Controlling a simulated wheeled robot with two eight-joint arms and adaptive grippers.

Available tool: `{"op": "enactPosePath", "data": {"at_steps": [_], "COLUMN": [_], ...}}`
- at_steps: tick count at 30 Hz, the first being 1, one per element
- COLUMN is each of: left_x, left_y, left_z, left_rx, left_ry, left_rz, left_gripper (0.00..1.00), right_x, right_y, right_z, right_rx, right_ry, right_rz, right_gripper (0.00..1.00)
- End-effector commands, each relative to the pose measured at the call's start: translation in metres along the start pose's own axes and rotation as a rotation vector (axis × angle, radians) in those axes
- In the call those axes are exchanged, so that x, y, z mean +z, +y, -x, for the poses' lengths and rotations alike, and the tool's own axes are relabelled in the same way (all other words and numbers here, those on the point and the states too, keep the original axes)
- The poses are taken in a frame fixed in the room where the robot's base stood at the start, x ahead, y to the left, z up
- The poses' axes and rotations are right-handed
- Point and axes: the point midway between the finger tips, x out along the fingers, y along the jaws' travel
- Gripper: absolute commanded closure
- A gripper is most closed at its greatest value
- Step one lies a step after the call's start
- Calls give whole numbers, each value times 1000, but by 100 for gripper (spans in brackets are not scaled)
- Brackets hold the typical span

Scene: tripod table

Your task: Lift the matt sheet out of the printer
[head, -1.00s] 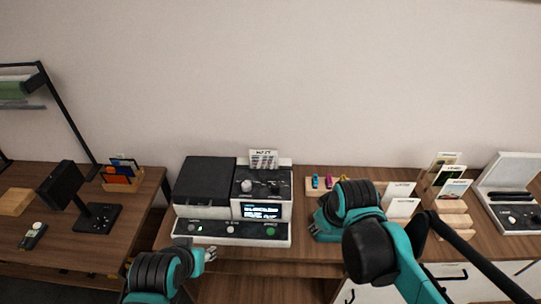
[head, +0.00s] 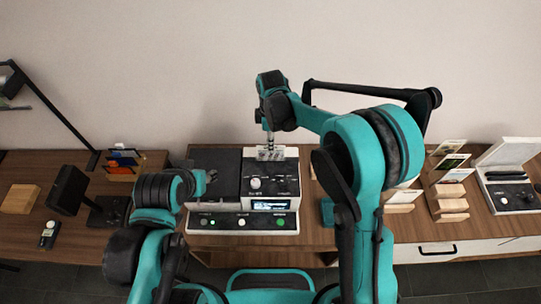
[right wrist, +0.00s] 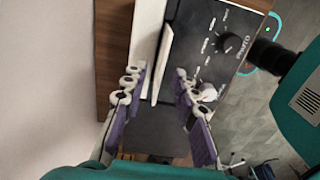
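The printer (head: 257,180) stands in the middle of the table, with a black lid, a knob and a lit display. A small white sheet (head: 277,154) with printing stands upright at the back of its right part. My right gripper (head: 268,139) points down at the sheet from above. In the right wrist view, the sheet (right wrist: 162,62) shows edge-on as a white strip between the two spread fingers of the right gripper (right wrist: 158,78), apart from both. My left gripper (head: 210,176) is over the black lid; its fingers are too small to read.
To the right stand wooden card holders (head: 449,190) with cards and an open white case (head: 508,180). To the left are a wooden block (head: 20,198), a card rack (head: 122,163) and a dark stand (head: 68,188). The wall is close behind the printer.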

Motion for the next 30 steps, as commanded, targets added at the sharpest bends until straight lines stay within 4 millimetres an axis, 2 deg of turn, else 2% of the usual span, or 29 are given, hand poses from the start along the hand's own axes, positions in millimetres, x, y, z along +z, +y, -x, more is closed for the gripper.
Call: {"op": "enactPosePath", "data": {"at_steps": [3, 8, 17, 20, 30], "left_x": [2, 4, 4, 4, 4], "left_y": [0, 0, 0, 0, 0], "left_z": [-3, -5, -5, -5, -5], "left_rx": [0, 0, 0, 0, 0], "left_ry": [0, 0, 0, 0, 0], "left_rz": [0, 0, 0, 0, 0], "left_gripper": [60, 60, 60, 60, 60], "right_x": [-1, -1, -1, -1, -1], "right_y": [0, 0, -1, -1, -1], "right_z": [-20, -41, -45, -45, -44], "right_rx": [0, 1, 1, 1, 1], "right_ry": [0, 0, 0, 0, 0], "right_rz": [0, -1, -2, -2, -2], "right_gripper": [72, 72, 72, 98, 100]}}
